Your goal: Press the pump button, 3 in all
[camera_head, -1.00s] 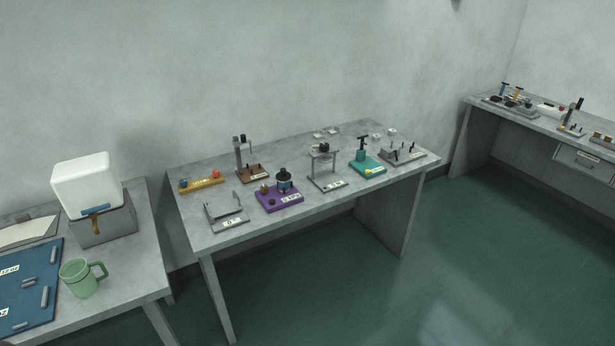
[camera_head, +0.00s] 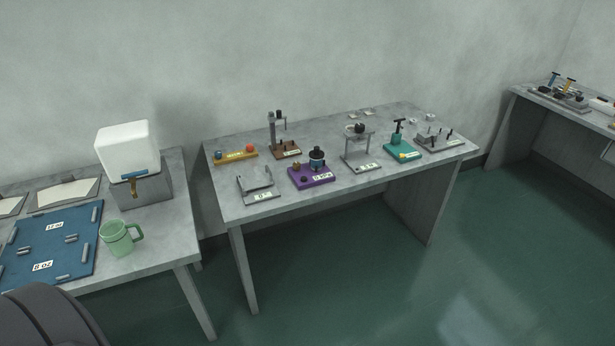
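A teal pump bottle (camera_head: 397,137) with a dark pump head (camera_head: 399,122) stands upright on a teal base (camera_head: 402,151) toward the right of the middle table. A small yellow piece lies at the front of that base. A dark bottle with a black top (camera_head: 316,158) stands on a purple base (camera_head: 311,178) further left; I cannot tell whether it has a button. Neither of my grippers shows. A dark rounded part of mine fills the lower left corner.
The middle grey table (camera_head: 232,204) also carries a yellow bar (camera_head: 236,157), a brown-based stand (camera_head: 285,150) and a grey stand (camera_head: 361,157). The left table holds a blue board (camera_head: 80,224), green mug (camera_head: 118,240) and white tank (camera_head: 128,149). Green floor (camera_head: 420,290) is open in front.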

